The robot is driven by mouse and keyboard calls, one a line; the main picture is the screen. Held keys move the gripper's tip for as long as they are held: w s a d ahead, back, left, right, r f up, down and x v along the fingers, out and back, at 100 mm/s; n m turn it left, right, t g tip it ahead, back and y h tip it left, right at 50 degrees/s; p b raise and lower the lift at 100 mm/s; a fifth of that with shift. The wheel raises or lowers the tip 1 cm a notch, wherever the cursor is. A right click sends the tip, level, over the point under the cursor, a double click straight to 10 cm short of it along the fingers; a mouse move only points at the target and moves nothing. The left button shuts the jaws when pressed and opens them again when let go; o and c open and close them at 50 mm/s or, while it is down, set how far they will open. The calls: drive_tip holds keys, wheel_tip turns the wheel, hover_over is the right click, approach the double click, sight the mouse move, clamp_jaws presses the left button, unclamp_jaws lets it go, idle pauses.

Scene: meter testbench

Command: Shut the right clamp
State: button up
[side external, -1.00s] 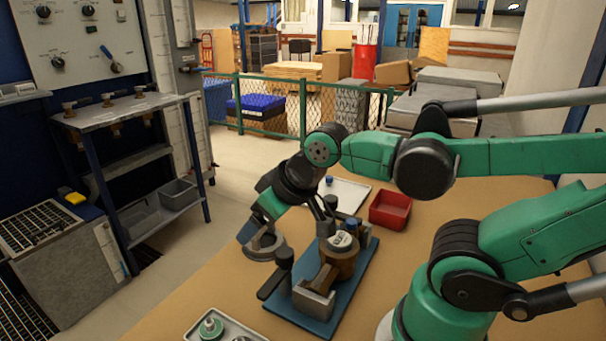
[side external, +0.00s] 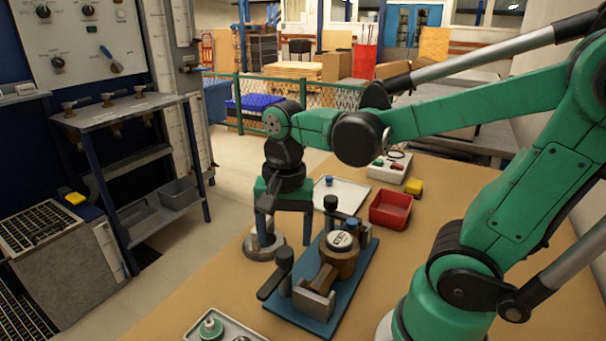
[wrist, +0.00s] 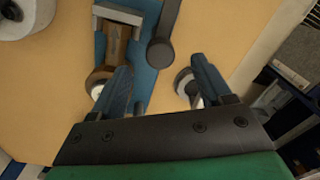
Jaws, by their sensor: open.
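The fixture is a blue plate (side external: 345,290) holding a brass meter (side external: 341,258) with a white face; the meter also shows in the wrist view (wrist: 101,74). The right clamp (side external: 330,204) appears to be the dark upright post at the plate's far end; its lever position is unclear. The other clamp (side external: 283,268), at the near left, has a dark lever lying outward; its round end shows in the wrist view (wrist: 160,53). My gripper (side external: 284,232) is open, empty and pointing down, left of the meter. The right clamp is not clearly visible in the wrist view.
A grey disc (side external: 262,247) lies beneath my gripper. A red bin (side external: 390,210), a white tray (side external: 345,194), a switch box (side external: 389,167) and a yellow block (side external: 413,187) stand behind the plate. A parts tray (side external: 225,328) lies in front.

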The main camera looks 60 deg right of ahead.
sight(285, 251)
drive_tip(key=shift+f, duration=1.7)
clamp_jaws()
